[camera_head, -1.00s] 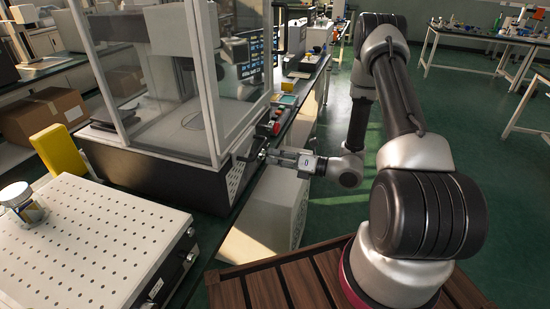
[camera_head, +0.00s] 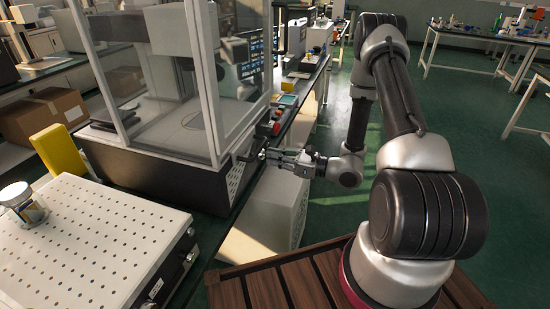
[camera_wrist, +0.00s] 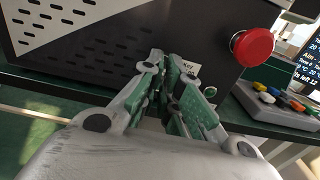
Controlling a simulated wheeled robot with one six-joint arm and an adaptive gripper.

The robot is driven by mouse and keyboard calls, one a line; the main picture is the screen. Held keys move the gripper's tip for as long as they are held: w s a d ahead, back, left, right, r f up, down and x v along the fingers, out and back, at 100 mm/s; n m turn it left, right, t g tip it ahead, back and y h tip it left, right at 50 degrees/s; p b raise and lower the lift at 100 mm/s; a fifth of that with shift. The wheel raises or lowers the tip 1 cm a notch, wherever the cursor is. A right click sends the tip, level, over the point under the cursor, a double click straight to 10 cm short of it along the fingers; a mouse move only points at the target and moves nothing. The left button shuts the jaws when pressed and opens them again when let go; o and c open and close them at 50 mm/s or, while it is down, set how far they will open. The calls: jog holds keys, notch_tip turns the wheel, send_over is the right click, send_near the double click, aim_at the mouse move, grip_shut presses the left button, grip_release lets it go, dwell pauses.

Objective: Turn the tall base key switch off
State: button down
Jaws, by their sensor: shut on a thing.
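The tall machine has a black base (camera_head: 175,172) under a clear-walled enclosure, and the base's dark panel (camera_wrist: 210,25) fills the upper wrist view.
A red mushroom button (camera_wrist: 252,46) sticks out of the panel right of my fingers. A grey box with coloured buttons (camera_wrist: 275,103) lies further right. A perforated white plate (camera_head: 90,240) stands at front left. A pale cabinet (camera_head: 280,205) is below my gripper.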

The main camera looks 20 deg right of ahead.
jog(key=shift+f, duration=0.1)
dwell(0.3)
jog(key=c, duration=1.6)
grip_release()
jog(key=shift+c, duration=0.2)
jog(key=v, duration=1.2)
